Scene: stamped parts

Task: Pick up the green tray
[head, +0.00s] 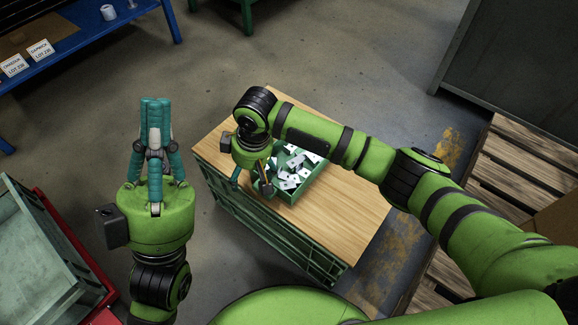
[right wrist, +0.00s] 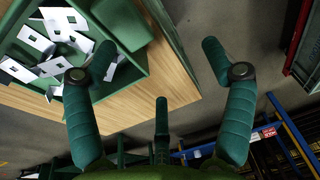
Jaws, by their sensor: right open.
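The green tray (head: 313,182) is on the wooden top of a green crate and holds several white stamped plates with holes. In the right wrist view the tray (right wrist: 126,72) fills the upper left, with plates (right wrist: 50,45) heaped inside. My right gripper (head: 252,184) is at the tray's left side in the head view, and its wrist hides part of the tray. Its teal fingers (right wrist: 150,75) are spread and empty; I cannot tell whether one touches the tray. My left gripper (head: 156,102) points up, away from the tray, its fingers together with nothing between them.
The wooden top (head: 345,205) is bare right of and in front of the tray. A grey-green bin with a red edge (head: 40,240) stands at lower left. A blue bench (head: 70,45) is at upper left, wooden pallets (head: 515,165) at right. Open floor lies between.

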